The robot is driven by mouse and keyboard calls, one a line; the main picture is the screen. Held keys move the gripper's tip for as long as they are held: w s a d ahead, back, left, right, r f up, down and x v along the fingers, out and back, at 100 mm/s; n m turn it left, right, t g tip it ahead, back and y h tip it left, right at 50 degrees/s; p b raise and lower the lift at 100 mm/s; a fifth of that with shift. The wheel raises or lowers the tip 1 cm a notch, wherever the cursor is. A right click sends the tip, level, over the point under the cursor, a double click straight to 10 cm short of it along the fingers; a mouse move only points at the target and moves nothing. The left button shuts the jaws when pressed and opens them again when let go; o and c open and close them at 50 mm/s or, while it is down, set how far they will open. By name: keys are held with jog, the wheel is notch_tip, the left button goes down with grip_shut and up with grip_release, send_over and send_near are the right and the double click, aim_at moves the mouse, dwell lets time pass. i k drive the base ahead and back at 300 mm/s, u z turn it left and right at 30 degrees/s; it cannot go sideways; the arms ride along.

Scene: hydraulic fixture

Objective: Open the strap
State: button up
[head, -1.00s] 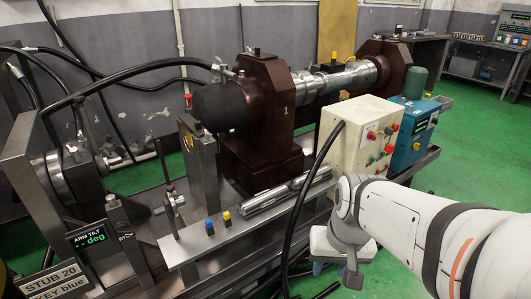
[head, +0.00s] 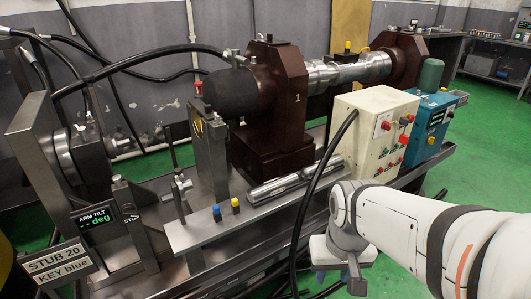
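I cannot make out a strap with certainty in the head view. A dark round clamp-like fitting (head: 82,152) is mounted on the steel upright at the left, with black hoses running near it. My white arm comes in from the lower right. My gripper (head: 350,280) is at its lower end, in front of the bench and well to the right of that fitting. Its fingers are small and partly cut off by the bottom edge, so their opening does not show.
A grey shelf (head: 205,236) holds a blue key (head: 217,213), a yellow key (head: 235,205) and a metal cylinder (head: 290,184). A cream control box (head: 375,125) stands near my arm. A black cable (head: 300,220) hangs before the shelf. Green floor is free at right.

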aim_at(204, 111)
jog(key=u, duration=1.85)
jog(key=k, duration=0.5)
jog(key=z, duration=1.85)
jog(key=i, duration=0.5)
jog(key=u, duration=0.05)
